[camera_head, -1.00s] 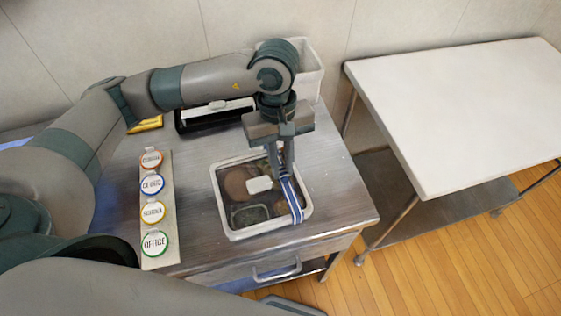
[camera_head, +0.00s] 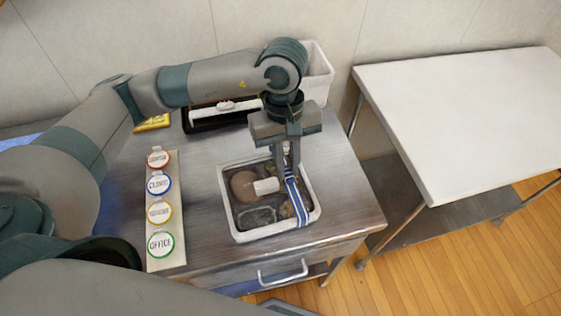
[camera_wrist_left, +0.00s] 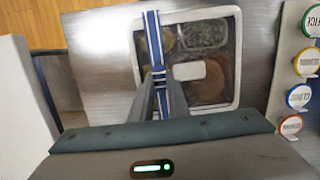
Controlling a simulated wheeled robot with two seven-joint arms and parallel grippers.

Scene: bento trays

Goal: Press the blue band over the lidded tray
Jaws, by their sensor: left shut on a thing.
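The lidded tray (camera_head: 231,219) stands on the steel table, white-rimmed, with food in compartments showing through a clear lid and a white label on top. The blue band (camera_head: 297,199), with white stripes, lies across the tray's right part. My left gripper (camera_head: 288,172) points down over the tray and is shut on the band near its far end. In the left wrist view the band (camera_wrist_left: 154,40) runs over the tray (camera_wrist_left: 238,60) from the fingertips (camera_wrist_left: 158,78). The fingers hide part of the band, and I cannot tell whether its ends are under the tray. My right gripper is not in view.
A strip with several round labelled tags (camera_head: 167,257) lies left of the tray. A black case (camera_head: 200,121) and a white bin (camera_head: 318,75) stand behind. Bare steel tabletop (camera_head: 343,190) is right of the tray. A white table (camera_head: 450,120) stands apart at right.

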